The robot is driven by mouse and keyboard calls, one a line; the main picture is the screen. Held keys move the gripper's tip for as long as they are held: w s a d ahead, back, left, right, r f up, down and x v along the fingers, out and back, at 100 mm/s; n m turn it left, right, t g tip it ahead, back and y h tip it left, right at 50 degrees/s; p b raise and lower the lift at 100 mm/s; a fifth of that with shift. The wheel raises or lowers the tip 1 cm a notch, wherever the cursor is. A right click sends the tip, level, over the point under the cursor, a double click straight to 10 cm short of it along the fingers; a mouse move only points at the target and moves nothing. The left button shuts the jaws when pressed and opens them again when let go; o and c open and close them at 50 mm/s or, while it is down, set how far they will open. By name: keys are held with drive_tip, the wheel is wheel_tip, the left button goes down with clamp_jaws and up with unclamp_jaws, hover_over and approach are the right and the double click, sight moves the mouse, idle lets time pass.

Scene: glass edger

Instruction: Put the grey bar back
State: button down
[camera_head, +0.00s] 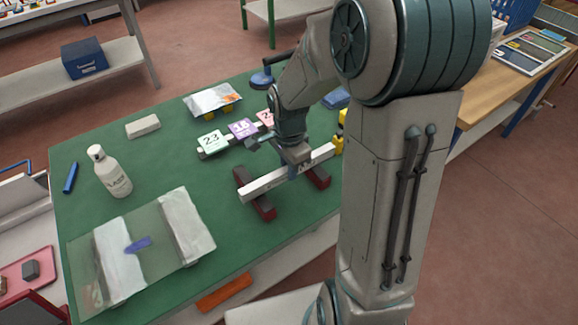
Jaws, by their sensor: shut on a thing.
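A long light grey bar (262,185) lies crosswise over two dark red supports (262,207) on the green table top (160,160). I cannot tell whether it rests on them or is held just above. My gripper (293,168) points down from above and is shut on the bar near its middle. The jaws are small in the view and partly hidden by my wrist. The bar's right end reaches close to a yellow object (339,140), which my arm partly hides.
A white bottle (110,172), a pale block (142,126), a blue stick (70,177) and a glass sheet (139,268) are at the left. A blue suction lifter (262,79) is at the back.

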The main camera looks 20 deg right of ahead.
drive_tip(key=shift+f+b, duration=0.3)
drive_tip(key=c, duration=1.2)
unclamp_jaws()
wheel_tip(320, 180, up, 14)
drive_tip(key=shift+p, duration=0.4)
drive_tip(key=shift+f, duration=0.1)
